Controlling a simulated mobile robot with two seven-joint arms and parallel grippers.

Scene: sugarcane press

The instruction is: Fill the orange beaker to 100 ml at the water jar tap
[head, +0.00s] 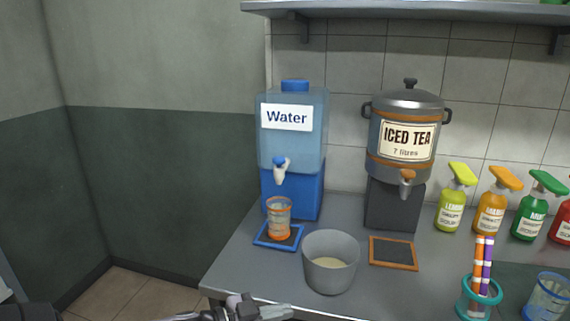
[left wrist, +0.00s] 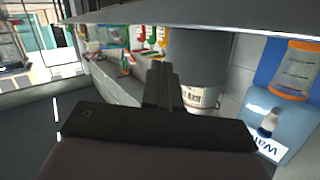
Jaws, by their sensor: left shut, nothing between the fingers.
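The orange beaker (head: 279,219), clear with orange bands, stands upright on a blue-edged pad (head: 262,240) below the water jar's tap (head: 281,170). How much water is in it I cannot tell. The water jar (head: 300,140) is translucent blue on a blue base, with a "Water" label. My left gripper (head: 262,309) is shut and empty at the bottom edge of the head view, apart from the beaker. In the left wrist view, which looks upside down, its fingers (left wrist: 163,85) are together, with the beaker (left wrist: 298,68) at the right. My right gripper is not in view.
A grey pot (head: 331,262) with pale contents stands right of the beaker, towards the counter's front. An iced tea urn (head: 407,135) stands behind an empty orange-edged pad (head: 394,252). Several pump bottles (head: 491,204), a teal-rimmed holder (head: 478,300) and a blue beaker (head: 547,298) are at right.

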